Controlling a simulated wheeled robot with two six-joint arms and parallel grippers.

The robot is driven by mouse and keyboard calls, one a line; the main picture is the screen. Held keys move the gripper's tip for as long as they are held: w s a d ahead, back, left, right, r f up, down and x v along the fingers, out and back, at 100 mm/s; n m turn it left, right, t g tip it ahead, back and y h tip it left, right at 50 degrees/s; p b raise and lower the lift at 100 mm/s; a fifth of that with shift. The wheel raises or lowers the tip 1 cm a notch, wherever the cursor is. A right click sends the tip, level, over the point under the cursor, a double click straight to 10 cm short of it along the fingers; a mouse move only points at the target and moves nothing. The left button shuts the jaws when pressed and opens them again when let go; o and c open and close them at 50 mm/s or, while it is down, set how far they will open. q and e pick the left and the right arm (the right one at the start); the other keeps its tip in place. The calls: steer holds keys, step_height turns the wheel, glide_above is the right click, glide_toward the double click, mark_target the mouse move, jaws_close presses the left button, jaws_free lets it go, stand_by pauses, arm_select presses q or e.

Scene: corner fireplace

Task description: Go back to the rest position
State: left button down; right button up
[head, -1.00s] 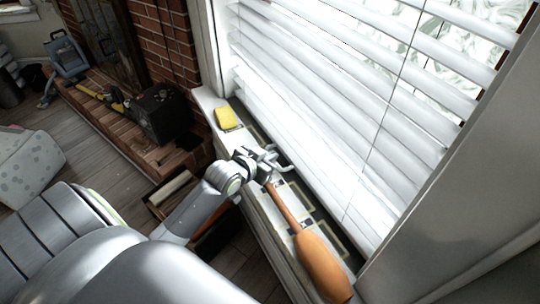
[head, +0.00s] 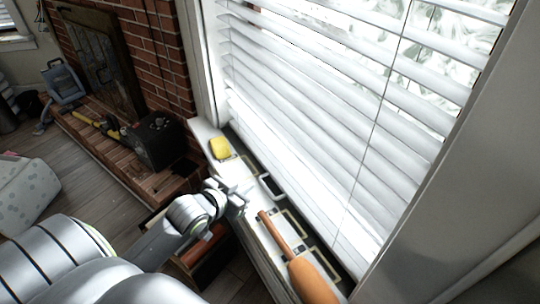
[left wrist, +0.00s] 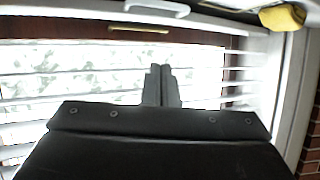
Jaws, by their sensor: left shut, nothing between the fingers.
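My left gripper (head: 238,200) is at the near edge of the windowsill (head: 203,130). Its fingers are together with nothing between them, as the left wrist view (left wrist: 161,85) also shows. A wooden paddle-shaped thing with a long handle (head: 312,281) lies on the sill, to the right of the gripper and apart from it. A yellow block (head: 220,148) lies on the sill beyond the gripper; it also shows at the top right of the left wrist view (left wrist: 283,17). My right gripper is not in view.
The window with white blinds (head: 300,110) stands along the sill. A dark box (head: 160,142) sits on the brick hearth (head: 95,140) at the back left. A wooden crate with things in it (head: 200,255) is on the floor below the sill. Floor shows free at left.

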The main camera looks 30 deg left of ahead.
arm_select(q)
steer(key=s+d+f+n+g+y, duration=0.1)
steer(key=s+f+g, duration=0.4)
steer(key=s, duration=0.6)
steer(key=s+d+f+n+g+y, duration=0.15)
steer(key=s+f+g, duration=0.25)
steer(key=s, duration=0.7)
step_height(320, 180, down, 23)
steer(key=a+g+p, duration=0.1)
steer(key=g+p, duration=0.1)
steer(key=s+d+f+p, duration=0.1)
steer(key=s+f, duration=1.2)
steer(key=s, duration=0.1)
steer(key=shift+s+f+g+h+p, duration=0.3)
steer(key=shift+s+g+h+p, duration=0.05)
steer(key=shift+s+g+h, duration=0.1)
